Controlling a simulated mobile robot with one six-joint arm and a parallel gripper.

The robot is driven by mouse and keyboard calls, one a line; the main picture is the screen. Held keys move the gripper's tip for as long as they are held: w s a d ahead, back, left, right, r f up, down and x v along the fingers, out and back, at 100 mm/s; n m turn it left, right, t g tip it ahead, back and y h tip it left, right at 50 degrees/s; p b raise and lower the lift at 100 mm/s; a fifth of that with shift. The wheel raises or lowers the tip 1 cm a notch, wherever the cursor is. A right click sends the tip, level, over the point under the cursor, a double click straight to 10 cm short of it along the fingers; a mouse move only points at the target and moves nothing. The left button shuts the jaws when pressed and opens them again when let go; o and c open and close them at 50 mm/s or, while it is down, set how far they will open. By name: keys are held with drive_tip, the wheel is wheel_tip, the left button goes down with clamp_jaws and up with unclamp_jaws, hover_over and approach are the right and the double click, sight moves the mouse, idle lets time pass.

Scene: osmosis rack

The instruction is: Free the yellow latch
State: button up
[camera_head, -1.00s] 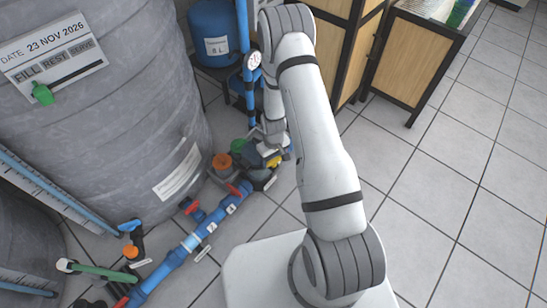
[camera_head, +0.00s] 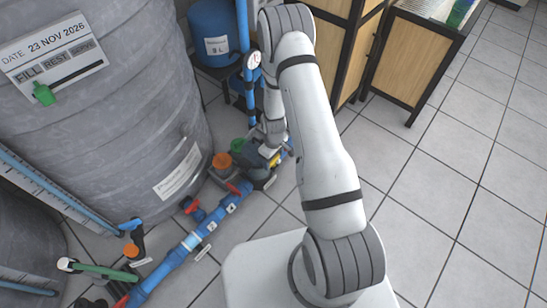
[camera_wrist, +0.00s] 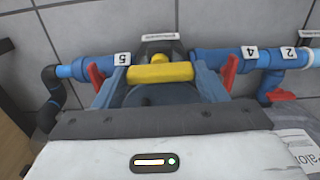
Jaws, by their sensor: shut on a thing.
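The yellow latch (camera_wrist: 160,73) shows in the wrist view as a thick horizontal bar with a yellow knob just behind it. It sits on top of a dark round housing (camera_wrist: 150,95) in the blue pipe line. My gripper (camera_wrist: 160,76) has one finger at each end of the bar and is shut on it. In the head view the latch is a small yellow patch (camera_head: 274,159), partly covered by my gripper (camera_head: 268,152). The underside of the latch is hidden.
Blue pipes (camera_wrist: 222,60) run left and right with red valve handles (camera_wrist: 229,72) close to my fingers. A large grey tank (camera_head: 110,120), an orange-capped part (camera_head: 222,161) and a blue tank (camera_head: 213,35) stand nearby. Tiled floor (camera_head: 440,200) is clear at right.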

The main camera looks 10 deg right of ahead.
sight(274, 159)
drive_tip(key=shift+d, duration=0.15)
drive_tip(key=o, duration=1)
drive_tip(key=shift+r+p, duration=1.4)
drive_tip(key=shift+r, duration=2.5)
